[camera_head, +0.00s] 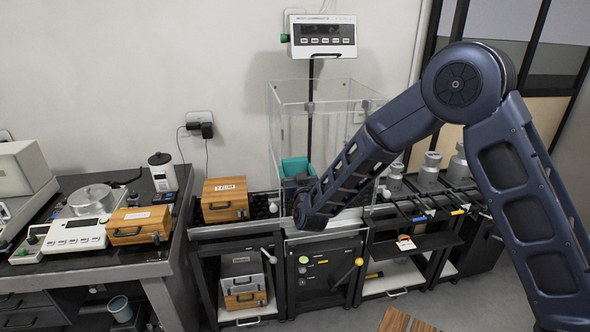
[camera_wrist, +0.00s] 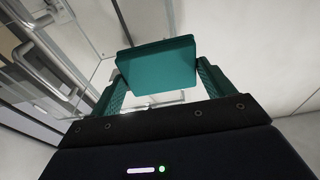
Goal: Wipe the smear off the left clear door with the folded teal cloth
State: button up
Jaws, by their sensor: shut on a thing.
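The folded teal cloth (camera_head: 294,167) is in front of the lower left part of a clear glass enclosure (camera_head: 340,92) around a balance. In the wrist view the cloth (camera_wrist: 157,66) is a flat teal block between the fingers of my gripper (camera_wrist: 158,78), which is shut on it. In the head view my gripper (camera_head: 299,187) is dark and partly hidden by my arm. The left clear door is hard to tell from the other panes, and my arm covers part of the enclosure's right side. I cannot make out a smear. Whether the cloth touches the glass is unclear.
A display (camera_head: 322,36) stands on a pole above the enclosure. A labelled wooden box (camera_head: 225,199) is close on the left. Metal weights (camera_head: 430,168) stand on the right. A side table (camera_head: 80,264) holds a scale and another wooden box.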

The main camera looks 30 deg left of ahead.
jog(key=shift+s+d, duration=0.15)
jog(key=shift+d, duration=0.05)
jog(key=shift+s, duration=0.1)
jog(key=shift+r+v, duration=0.2)
jog(key=shift+v, duration=1.25)
jog(key=w+d+f+m+t+h, duration=0.2)
jog(key=w+d+m+t+h, duration=0.15)
jog(key=w+d, duration=1.3)
jog(key=w+d+f+m+t+h, duration=0.25)
jog(key=w+d+h, duration=0.25)
jog(key=w+d, duration=1.1)
jog(key=w+d+f+m+h, duration=0.1)
jog(key=w+d+m+h, duration=0.1)
jog(key=d, duration=1.1)
jog(key=w+d+f+m+h, duration=0.2)
jog(key=w+d+h, duration=0.3)
jog(key=d, duration=0.9)
jog(key=w+d+f+m+g+h, duration=0.1)
jog(key=w+d+m+h, duration=0.1)
jog(key=d, duration=1.2)
jog(key=shift+w+f+h, duration=0.4)
jog(key=shift+w+h, duration=0.45)
jog(key=shift+h, duration=0.3)
